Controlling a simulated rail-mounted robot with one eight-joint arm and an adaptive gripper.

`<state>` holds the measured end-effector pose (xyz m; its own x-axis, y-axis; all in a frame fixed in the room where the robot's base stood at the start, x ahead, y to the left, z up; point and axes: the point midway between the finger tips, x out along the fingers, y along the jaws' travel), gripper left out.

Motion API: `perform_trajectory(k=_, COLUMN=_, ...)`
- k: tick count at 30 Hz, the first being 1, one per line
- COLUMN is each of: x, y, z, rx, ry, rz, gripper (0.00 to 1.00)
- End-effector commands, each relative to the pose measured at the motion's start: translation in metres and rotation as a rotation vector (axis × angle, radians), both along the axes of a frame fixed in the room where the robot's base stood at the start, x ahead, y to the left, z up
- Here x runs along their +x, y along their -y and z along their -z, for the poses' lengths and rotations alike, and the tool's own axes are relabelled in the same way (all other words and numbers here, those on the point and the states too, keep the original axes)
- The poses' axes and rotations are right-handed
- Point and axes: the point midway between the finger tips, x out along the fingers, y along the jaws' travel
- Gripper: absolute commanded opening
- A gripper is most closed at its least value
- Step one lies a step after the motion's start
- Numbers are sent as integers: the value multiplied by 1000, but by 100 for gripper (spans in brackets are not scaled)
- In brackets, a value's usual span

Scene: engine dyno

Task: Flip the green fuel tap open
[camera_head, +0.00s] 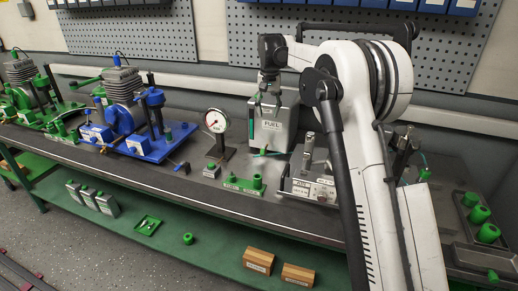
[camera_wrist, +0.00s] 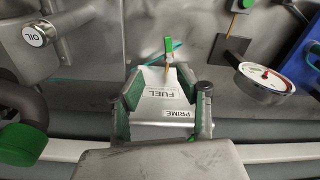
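The fuel tank (camera_head: 277,130) is a grey box labelled FUEL, standing on the bench near the middle in the head view. The green fuel tap (camera_head: 262,152) shows small and low on its front. My gripper (camera_head: 267,104) is above the tank's top in the head view. In the wrist view, my gripper's fingers (camera_wrist: 160,92) are spread with green inner pads, and nothing is held between them. The tap is beyond the fingertips, apart from them.
A dial gauge (camera_head: 216,121) stands left of the tank. A grey block fixture (camera_head: 312,188) stands to its right, close to my arm. A blue engine stand (camera_head: 165,145) is farther left.

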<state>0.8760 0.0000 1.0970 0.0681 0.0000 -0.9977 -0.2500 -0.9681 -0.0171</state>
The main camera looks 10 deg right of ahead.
Motion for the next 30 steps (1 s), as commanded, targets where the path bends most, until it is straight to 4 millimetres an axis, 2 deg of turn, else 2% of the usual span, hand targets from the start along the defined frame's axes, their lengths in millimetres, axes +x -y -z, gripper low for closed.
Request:
perform_trajectory(k=3, x=19, y=0, z=26, rx=0, ry=-30, rz=13, gripper=34)
perform_trajectory(k=9, x=35, y=0, z=52, rx=1, ry=-61, rz=28, gripper=34)
perform_trajectory(k=17, x=38, y=0, z=69, rx=2, ry=-69, rz=32, gripper=34)
perform_trajectory(k=30, x=37, y=0, z=147, rx=1, ry=-68, rz=31, gripper=34)
